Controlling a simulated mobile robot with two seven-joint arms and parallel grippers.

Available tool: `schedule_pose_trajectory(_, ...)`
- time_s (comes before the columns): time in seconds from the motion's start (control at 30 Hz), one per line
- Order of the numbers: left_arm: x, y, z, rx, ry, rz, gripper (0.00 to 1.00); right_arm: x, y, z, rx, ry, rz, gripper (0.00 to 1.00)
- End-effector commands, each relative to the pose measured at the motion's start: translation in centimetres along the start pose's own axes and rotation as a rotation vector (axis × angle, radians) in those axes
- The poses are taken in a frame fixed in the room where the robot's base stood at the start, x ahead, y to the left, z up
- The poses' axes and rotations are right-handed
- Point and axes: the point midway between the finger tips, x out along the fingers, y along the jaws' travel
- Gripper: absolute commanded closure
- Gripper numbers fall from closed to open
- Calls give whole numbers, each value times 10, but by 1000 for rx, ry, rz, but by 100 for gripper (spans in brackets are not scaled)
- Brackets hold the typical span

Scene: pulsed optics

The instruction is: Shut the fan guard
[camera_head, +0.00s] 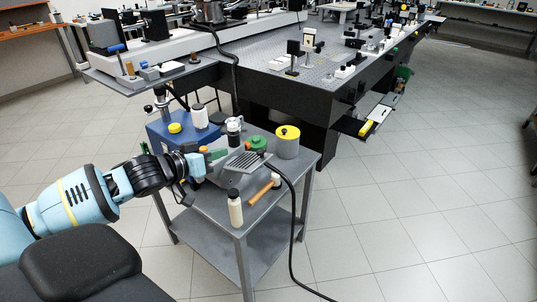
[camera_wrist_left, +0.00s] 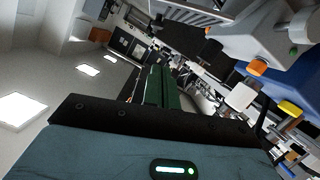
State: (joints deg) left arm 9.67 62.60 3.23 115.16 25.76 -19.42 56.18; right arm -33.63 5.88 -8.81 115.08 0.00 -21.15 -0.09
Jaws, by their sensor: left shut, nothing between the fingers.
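The fan guard appears to be the slotted grey panel (camera_head: 246,161) on a grey device on the small cart, tilted up from it. Its hinge and how far it stands open are hard to tell. A slotted grey part also shows at the top of the left wrist view (camera_wrist_left: 192,12), cut off by the edge. My left gripper (camera_head: 217,154) reaches in from the left beside the panel. Its green fingers (camera_wrist_left: 153,86) are together and hold nothing. Contact with the panel cannot be told. My right gripper is out of view.
The cart top (camera_head: 212,201) also bears a yellow-lidded grey can (camera_head: 288,145), a cream bottle (camera_head: 235,210), a wooden-handled tool (camera_head: 260,191) and a green-lidded item (camera_head: 257,143). A black cable (camera_head: 292,215) hangs off the right side. A large optical table (camera_head: 275,85) stands behind; the right floor is clear.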

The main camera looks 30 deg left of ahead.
Motion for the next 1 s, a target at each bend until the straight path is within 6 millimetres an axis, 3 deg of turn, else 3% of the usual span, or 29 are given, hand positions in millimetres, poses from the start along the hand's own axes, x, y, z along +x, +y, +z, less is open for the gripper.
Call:
schedule_pose_trajectory(0.1,2,2,-20,-11,21,9,100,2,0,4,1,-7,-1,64)
schedule_pose_trajectory(0.2,2,3,-27,-16,27,11,100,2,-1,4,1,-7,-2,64)
schedule_pose_trajectory(0.57,10,3,-27,-18,29,11,100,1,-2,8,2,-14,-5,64)
schedule_pose_trajectory(1.0,44,3,-28,-19,30,12,100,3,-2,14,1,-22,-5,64)
